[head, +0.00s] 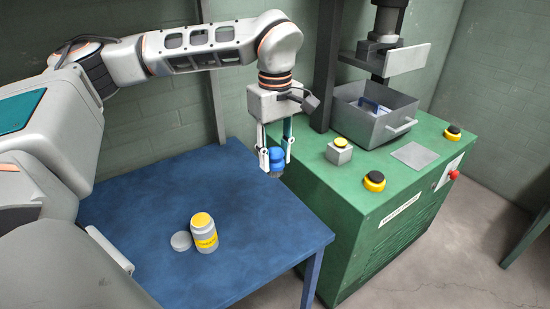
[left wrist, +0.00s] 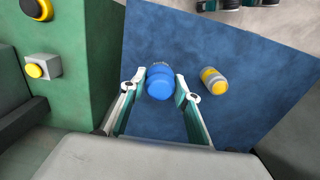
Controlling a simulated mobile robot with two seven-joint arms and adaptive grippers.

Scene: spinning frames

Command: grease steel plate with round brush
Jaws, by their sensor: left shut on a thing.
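My left gripper (head: 276,158) is shut on the round brush (head: 277,155), which has a blue handle and dark bristles pointing down. The brush hangs above the back right part of the blue table. In the left wrist view the blue brush (left wrist: 160,84) sits between the fingers of my left gripper (left wrist: 160,88). A flat grey steel plate (head: 415,155) lies on top of the green machine, to the right of the gripper. An open jar (head: 204,236) with yellow at its top stands on the table; it also shows in the left wrist view (left wrist: 212,80).
A grey lid (head: 181,241) lies beside the jar on the blue table (head: 262,240). The green machine (head: 370,215) carries a metal bin (head: 376,122), a yellow button box (head: 339,151) and other buttons. A press column stands behind. Much of the table is clear.

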